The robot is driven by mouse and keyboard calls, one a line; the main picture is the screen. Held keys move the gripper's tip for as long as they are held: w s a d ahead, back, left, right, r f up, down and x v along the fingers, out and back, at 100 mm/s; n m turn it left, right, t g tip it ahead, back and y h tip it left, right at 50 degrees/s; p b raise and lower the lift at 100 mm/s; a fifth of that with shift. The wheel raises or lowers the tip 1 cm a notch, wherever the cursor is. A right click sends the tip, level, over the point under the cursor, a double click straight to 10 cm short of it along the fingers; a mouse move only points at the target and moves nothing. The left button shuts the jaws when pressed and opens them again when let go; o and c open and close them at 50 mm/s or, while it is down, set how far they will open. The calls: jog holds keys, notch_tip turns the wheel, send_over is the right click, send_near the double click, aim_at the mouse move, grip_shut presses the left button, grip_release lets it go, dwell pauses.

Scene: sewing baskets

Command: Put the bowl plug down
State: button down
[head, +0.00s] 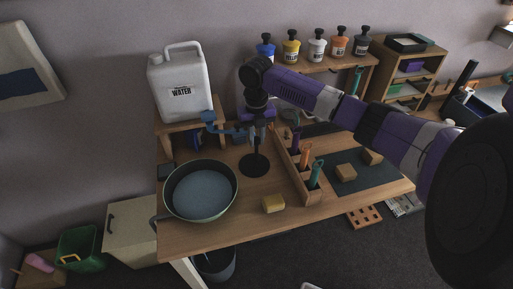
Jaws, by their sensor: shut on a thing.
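My gripper (257,140) points down over the left part of the wooden table. It is shut on a dark thing with a thin upright stem and a flat black round disc (254,166), which I take to be the bowl plug. The disc is at or just above the table top; I cannot tell whether it touches. The fingertips are small and dark here. A large round bowl (200,191) with a dark rim and a blue-grey inside stands to the left of the disc, apart from it.
A white water jug (180,84) stands on a small wooden stand, with a blue tap (208,117) near my gripper. A wooden tool rack (299,172) and a dark mat (362,172) with blocks are right. Table between bowl and rack is mostly clear.

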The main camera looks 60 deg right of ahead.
aim_at(256, 157)
jog(key=shift+f+p, duration=0.3)
jog(key=shift+f, duration=2.35)
jog(key=shift+f, duration=0.1)
jog(key=shift+f, duration=0.1)
jog(key=c, duration=1.3)
grip_release()
